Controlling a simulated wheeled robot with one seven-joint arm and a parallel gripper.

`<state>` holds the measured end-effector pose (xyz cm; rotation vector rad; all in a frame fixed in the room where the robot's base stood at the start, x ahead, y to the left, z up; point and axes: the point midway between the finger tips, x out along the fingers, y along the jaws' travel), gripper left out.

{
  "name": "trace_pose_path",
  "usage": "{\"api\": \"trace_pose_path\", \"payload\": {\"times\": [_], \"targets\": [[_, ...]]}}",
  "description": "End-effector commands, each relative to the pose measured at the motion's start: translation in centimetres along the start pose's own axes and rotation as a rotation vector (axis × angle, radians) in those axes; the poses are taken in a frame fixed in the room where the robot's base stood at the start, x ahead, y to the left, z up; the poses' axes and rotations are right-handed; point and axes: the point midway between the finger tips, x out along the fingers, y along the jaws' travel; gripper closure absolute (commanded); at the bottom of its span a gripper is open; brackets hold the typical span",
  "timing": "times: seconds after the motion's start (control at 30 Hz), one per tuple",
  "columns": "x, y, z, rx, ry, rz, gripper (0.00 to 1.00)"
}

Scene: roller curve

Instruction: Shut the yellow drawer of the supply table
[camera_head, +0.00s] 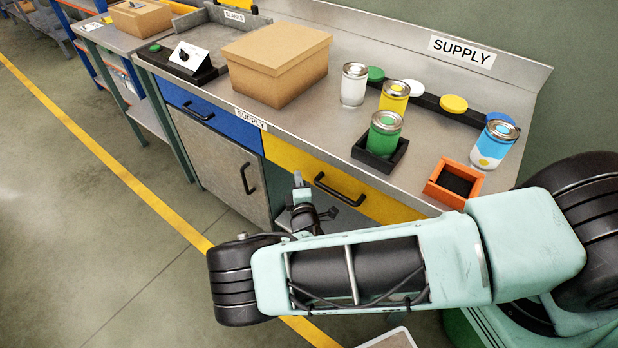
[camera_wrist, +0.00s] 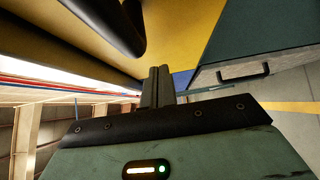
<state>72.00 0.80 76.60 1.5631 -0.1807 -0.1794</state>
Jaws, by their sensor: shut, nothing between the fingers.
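The supply table (camera_head: 225,103) has a yellow drawer (camera_head: 285,155) below its top, with a black bar handle (camera_head: 340,190). From above, the drawer's front lies close under the table edge, with no open gap that I can make out. My gripper (camera_head: 298,181) is shut and empty, in front of the drawer's left part, left of the handle. In the wrist view the two fingers (camera_wrist: 160,72) are together, close to the yellow drawer face (camera_wrist: 190,25); the dark handle (camera_wrist: 128,28) is above left. I cannot tell whether the fingertips touch the face.
A blue drawer (camera_head: 212,117) and a grey cabinet door (camera_head: 222,172) are to the left. On the table stand a cardboard box (camera_head: 277,65), several cans, black trays and an orange tray (camera_head: 430,188). The floor (camera_head: 80,220) at left is clear.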

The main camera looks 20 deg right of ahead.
Motion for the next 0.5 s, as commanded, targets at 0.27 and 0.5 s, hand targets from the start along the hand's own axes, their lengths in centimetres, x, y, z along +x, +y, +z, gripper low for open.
{"api": "trace_pose_path", "payload": {"times": [0.27, 0.5], "targets": [[-3.9, -0.2, -0.9, 0.000, 0.004, -0.002, 1.00], [-8.0, -0.2, -1.0, 0.001, 0.007, -0.002, 1.00]]}}
